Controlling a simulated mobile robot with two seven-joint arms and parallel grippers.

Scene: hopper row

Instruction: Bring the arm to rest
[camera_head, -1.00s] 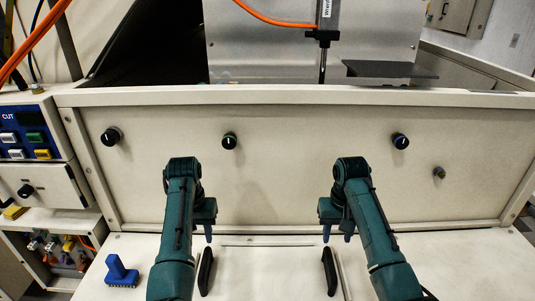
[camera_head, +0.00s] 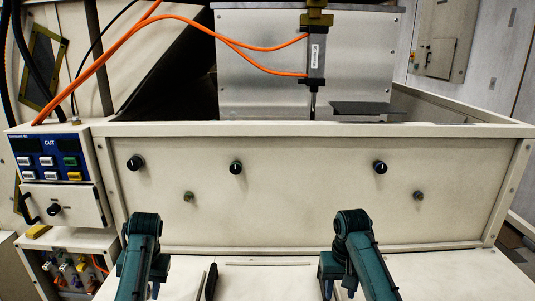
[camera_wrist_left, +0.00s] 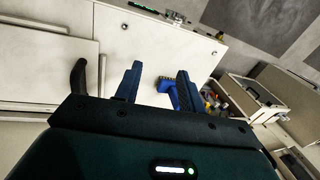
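My right gripper (camera_head: 338,290) is low in the head view, in front of the cream panel, with two fingertips apart and nothing seen between them. My left gripper (camera_head: 155,291) is at the lower left of the head view, where its fingers are mostly hidden or cut off. In the left wrist view my left gripper (camera_wrist_left: 157,84) has its two blue fingers spread with a clear gap.
The cream front panel (camera_head: 290,215) carries several black knobs (camera_head: 236,168). A control box with coloured buttons (camera_head: 48,160) stands at the left. Orange hoses (camera_head: 190,22) run above. A black handle (camera_head: 211,282) rises near my left arm; it also shows in the left wrist view (camera_wrist_left: 79,76).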

